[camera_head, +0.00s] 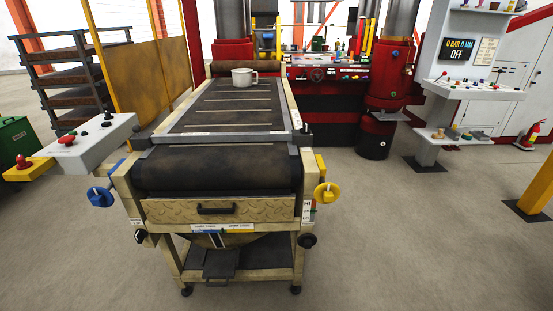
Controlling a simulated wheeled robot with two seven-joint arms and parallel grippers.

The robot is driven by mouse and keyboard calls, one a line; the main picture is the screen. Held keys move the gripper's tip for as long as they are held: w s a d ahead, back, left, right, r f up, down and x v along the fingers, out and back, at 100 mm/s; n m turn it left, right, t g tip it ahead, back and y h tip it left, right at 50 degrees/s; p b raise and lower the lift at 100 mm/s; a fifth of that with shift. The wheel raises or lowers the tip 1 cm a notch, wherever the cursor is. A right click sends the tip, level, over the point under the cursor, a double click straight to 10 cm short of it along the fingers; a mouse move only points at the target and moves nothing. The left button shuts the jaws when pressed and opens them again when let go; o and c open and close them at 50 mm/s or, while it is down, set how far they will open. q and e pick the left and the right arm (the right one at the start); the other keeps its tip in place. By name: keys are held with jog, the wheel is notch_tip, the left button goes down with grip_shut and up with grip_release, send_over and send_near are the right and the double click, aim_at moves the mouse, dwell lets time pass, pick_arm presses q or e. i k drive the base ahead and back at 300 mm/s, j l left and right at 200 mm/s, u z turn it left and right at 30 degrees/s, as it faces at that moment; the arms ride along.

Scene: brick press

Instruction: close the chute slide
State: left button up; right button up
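A conveyor (225,170) with a dark belt stands in front of me. At its near end is a tan patterned panel with a black handle (216,209). Below it hang small white and blue labels (222,228), too small to read surely. Under them a chute-like hopper shows between the legs, with a dark flat plate (220,262) sticking out towards me below it. I cannot tell for certain which part is the chute slide, or how far open it is. Neither of my grippers is in view.
A blue knob (101,196) and a yellow knob (326,193) flank the conveyor. A control box (90,143) with a red button juts out at left. A white mug (243,77) stands on the far belt. The floor (410,250) at right is clear.

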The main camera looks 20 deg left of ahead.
aim_at(219, 264)
jog(key=u, duration=1.15)
